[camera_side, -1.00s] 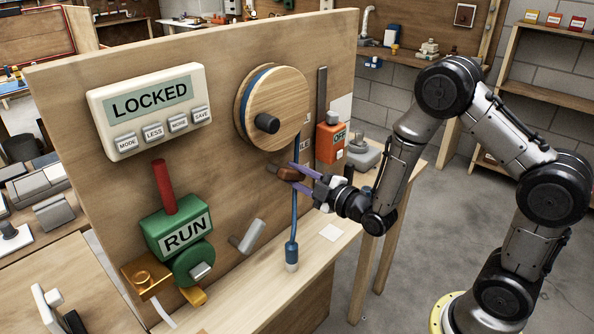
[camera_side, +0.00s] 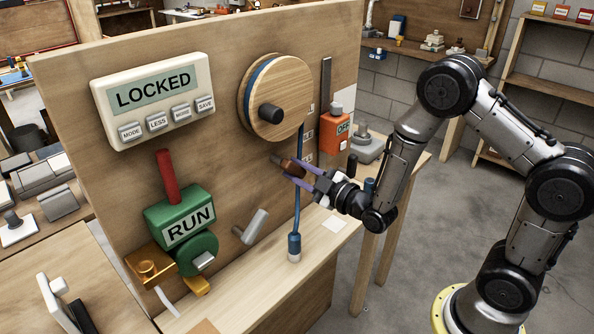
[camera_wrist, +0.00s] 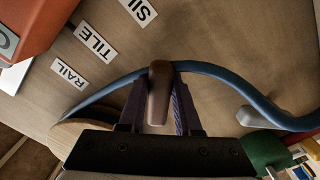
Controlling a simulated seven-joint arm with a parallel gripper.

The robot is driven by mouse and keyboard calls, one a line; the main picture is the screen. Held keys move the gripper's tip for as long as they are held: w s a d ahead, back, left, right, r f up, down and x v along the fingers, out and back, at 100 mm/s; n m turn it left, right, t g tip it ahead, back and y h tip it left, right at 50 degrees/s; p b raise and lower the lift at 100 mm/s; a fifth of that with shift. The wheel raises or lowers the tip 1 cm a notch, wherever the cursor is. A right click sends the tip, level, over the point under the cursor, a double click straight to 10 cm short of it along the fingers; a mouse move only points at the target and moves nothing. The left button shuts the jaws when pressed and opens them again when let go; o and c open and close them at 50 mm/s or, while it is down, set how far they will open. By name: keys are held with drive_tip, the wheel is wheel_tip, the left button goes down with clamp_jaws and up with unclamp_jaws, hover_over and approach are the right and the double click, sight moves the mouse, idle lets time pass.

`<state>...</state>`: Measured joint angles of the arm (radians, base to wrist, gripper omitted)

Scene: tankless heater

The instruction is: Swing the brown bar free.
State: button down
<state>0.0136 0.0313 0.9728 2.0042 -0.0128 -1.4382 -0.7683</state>
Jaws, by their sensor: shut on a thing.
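The brown bar (camera_side: 291,167) is a short rounded piece at the front of the board, beside the blue hose. How the bar joins the board is hidden.
The wooden board (camera_side: 225,165) carries a LOCKED panel (camera_side: 155,95), a wooden wheel (camera_side: 280,95), a green RUN block (camera_side: 188,220), a grey lever (camera_side: 250,228) and an orange OFF box (camera_side: 336,132). Small labels (camera_wrist: 95,43) sit near the hose. Open floor lies right.

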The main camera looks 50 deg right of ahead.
drive_tip(key=c, duration=0.6)
unclamp_jaws()
drive_tip(key=s, duration=1.4)
drive_tip(key=w+r+m, duration=0.2)
drive_tip(key=w+r, duration=0.1)
drive_tip(key=r, duration=1.6)
drive_tip(key=s+f+m+g, duration=0.3)
drive_tip(key=s+g, duration=0.3)
drive_tip(key=s, duration=0.3)
drive_tip(key=s+f+m+g, duration=0.3)
drive_tip(key=s+f+g, duration=0.3)
drive_tip(key=s, duration=0.4)
drive_tip(key=shift+a+f+m, duration=0.2)
drive_tip(key=shift+f+m, duration=0.05)
drive_tip(key=shift+m, duration=0.15)
